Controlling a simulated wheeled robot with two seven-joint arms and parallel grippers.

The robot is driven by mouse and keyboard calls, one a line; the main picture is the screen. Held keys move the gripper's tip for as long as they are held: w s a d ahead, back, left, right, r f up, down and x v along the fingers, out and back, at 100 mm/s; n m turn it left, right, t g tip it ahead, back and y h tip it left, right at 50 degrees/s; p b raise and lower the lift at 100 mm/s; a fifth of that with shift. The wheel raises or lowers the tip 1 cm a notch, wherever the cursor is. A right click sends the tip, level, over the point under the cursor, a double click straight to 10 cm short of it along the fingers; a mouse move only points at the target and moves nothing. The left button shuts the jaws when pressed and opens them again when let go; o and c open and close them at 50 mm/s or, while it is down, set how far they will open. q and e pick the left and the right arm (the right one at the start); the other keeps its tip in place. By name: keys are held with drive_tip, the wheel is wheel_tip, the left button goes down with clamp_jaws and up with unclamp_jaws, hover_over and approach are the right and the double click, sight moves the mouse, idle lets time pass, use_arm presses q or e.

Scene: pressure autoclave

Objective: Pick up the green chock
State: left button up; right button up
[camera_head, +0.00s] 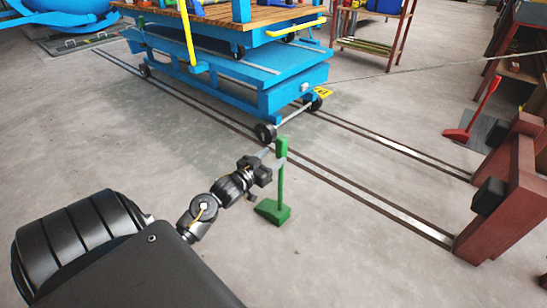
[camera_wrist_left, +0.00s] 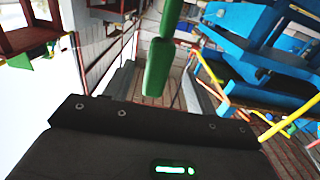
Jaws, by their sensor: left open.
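The green chock (camera_head: 272,211) stands on the concrete floor near the middle of the head view. It has a wedge foot, a thin upright handle and a thicker green grip at the top. My left gripper (camera_head: 273,159) is open at the upper part of the handle, just below the top of the grip. Its grey fingers are beside or around the handle; I cannot tell if they touch it. In the left wrist view, the green grip (camera_wrist_left: 158,67) shows close ahead at the upper middle. My right gripper is not in view.
A blue wheeled cart (camera_head: 262,88) stands on floor rails behind the chock. A red chock (camera_head: 460,134) with an upright handle stands at the right, near red buffer posts (camera_head: 508,200). The floor around the green chock is clear.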

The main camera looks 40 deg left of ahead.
sight(278, 153)
use_arm(q)
drive_tip(key=w+b, duration=0.3)
drive_tip(key=w, duration=0.1)
drive_tip(key=shift+w, duration=0.2)
drive_tip(key=shift+w+r+b, duration=0.1)
drive_tip(key=shift+w+b, duration=0.25)
drive_tip(key=shift+w, duration=0.05)
clamp_jaws()
idle(0.9)
drive_tip(key=shift+r, duration=0.15)
